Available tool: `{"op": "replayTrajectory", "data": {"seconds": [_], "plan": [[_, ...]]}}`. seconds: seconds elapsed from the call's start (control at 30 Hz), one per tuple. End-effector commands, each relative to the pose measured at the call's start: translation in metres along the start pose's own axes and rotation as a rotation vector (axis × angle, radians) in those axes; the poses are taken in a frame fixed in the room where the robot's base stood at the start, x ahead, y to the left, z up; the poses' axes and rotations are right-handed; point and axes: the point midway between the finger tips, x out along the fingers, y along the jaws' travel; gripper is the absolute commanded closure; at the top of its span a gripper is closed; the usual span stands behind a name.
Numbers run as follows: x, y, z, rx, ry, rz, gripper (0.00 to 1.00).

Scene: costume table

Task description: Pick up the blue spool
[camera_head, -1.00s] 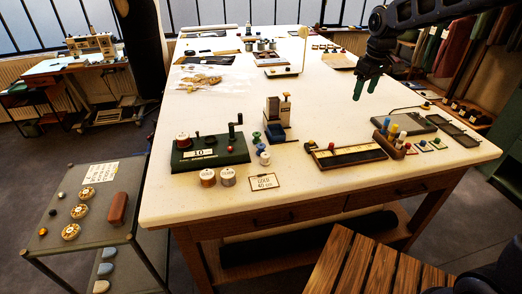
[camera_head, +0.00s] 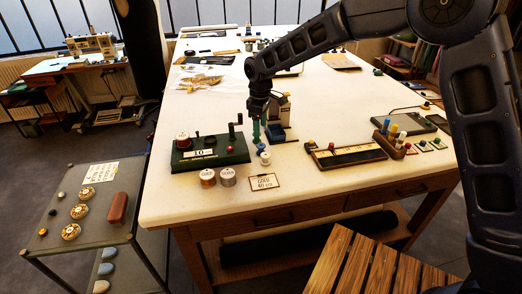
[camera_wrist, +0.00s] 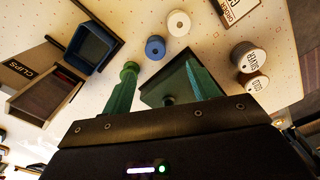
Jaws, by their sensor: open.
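The blue spool (camera_head: 261,147) stands on the cream table between the green winder and the small wooden box stand. In the wrist view the blue spool (camera_wrist: 155,47) shows from above, beyond the fingertips and between their lines. A white spool (camera_head: 265,158) stands just in front of it, also in the wrist view (camera_wrist: 178,23). My gripper (camera_head: 262,130) is open and empty, fingers pointing down just behind and above the blue spool. In the wrist view its green fingers (camera_wrist: 165,75) are spread apart. A green, round-topped piece shows at the left fingertip; I cannot tell whether they touch.
The green winder (camera_head: 210,156) stands close at left. The box stand with a blue bin (camera_head: 275,133) is close at right. A ruler tray (camera_head: 345,157) sits further right.

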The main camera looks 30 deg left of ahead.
Motion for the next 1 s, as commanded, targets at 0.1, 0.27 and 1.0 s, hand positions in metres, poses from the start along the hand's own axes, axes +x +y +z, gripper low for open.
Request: {"op": "replayTrajectory", "data": {"seconds": [0.1,0.27,1.0], "plan": [[0.015,-0.001,0.001,0.0,-0.003,-0.003,0.4],[0.038,0.0,0.001,0.001,-0.002,-0.002,0.4],[0.102,0.009,0.0,0.002,0.0,0.0,0.4]]}}
